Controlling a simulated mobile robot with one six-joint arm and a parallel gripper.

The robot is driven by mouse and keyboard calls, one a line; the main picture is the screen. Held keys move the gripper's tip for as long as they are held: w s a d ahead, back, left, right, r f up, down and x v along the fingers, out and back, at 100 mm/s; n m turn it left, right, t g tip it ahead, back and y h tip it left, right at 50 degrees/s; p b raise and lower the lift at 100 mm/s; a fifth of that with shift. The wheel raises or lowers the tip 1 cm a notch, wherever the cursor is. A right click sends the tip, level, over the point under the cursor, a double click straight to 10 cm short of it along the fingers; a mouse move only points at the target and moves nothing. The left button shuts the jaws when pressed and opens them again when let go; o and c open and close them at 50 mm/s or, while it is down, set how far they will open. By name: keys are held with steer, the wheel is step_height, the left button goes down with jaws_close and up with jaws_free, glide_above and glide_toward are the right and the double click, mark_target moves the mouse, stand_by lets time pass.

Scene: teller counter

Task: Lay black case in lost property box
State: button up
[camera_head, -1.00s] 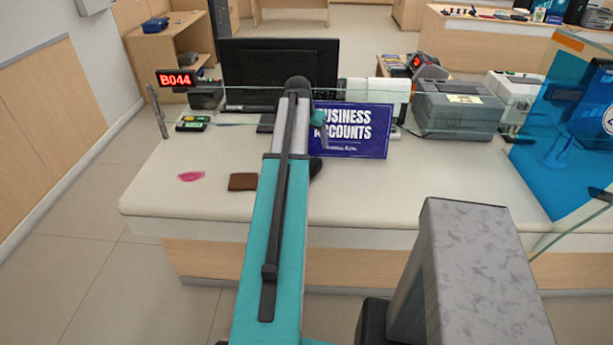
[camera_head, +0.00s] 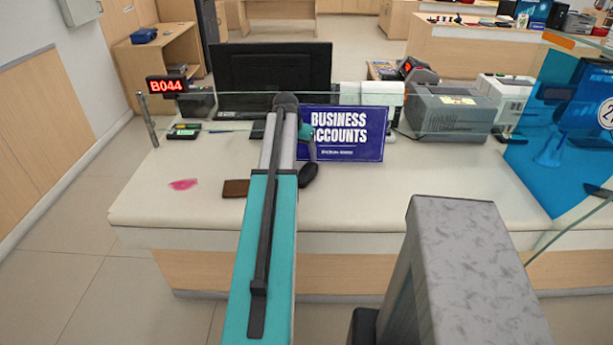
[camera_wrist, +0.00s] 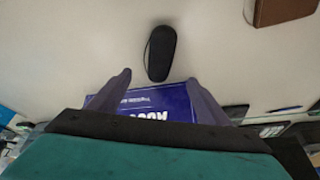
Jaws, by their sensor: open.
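The black case (camera_head: 308,173) is a small dark oval lying on the pale counter (camera_head: 400,185), just right of my arm in the head view. In the wrist view the black case (camera_wrist: 160,52) lies ahead of my gripper (camera_wrist: 158,77), roughly centred between the two fingers. The fingers are spread with nothing between them, and their height above the counter is hard to tell. I cannot make out a lost property box in either view.
A brown wallet (camera_head: 235,188) and a pink patch (camera_head: 183,184) are on the counter to the left. A blue "Business Accounts" sign (camera_head: 346,133) stands close behind the case. A monitor (camera_head: 270,72), a glass edge and a grey printer (camera_head: 445,112) are farther back. The front right counter is clear.

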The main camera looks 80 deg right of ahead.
steer(key=p, duration=0.2)
glide_above(305, 171)
steer(key=a, duration=0.2)
step_height(305, 171, down, 6)
steer(key=shift+w+f, duration=0.15)
steer(key=shift+f, duration=0.1)
steer(key=shift+d+f, duration=0.1)
steer(key=shift+f, duration=0.2)
steer(key=shift+f, duration=0.1)
steer(key=shift+p+x, duration=0.95)
steer(key=shift+x, duration=1.5)
steer(key=shift+f, duration=0.1)
steer(key=shift+c, duration=0.4)
steer(key=c, duration=1.2)
